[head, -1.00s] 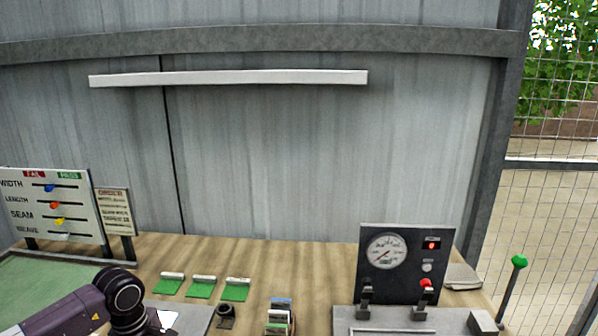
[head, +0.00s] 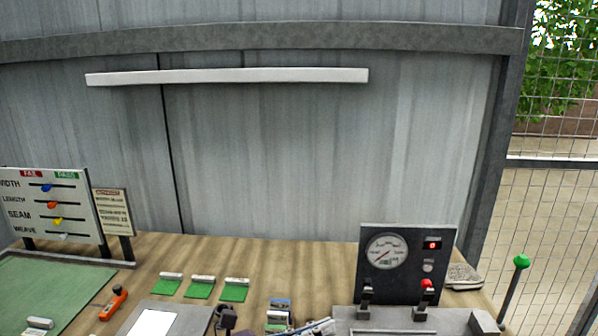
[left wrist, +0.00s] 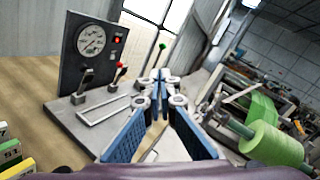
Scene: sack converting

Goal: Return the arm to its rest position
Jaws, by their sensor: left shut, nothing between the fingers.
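My left gripper (head: 322,326) shows only in part at the bottom edge of the head view, in front of the gauge station. In the left wrist view its blue-padded fingers (left wrist: 160,76) meet at the tips, shut and empty. They point past the base of the gauge panel (left wrist: 92,48). My right gripper is in neither view.
The gauge panel (head: 408,262) stands at the table's right, a green-knobbed lever (head: 520,262) beyond it. Green cards (head: 200,287), an orange-handled tool (head: 114,303) and a gauge board (head: 50,208) are at left.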

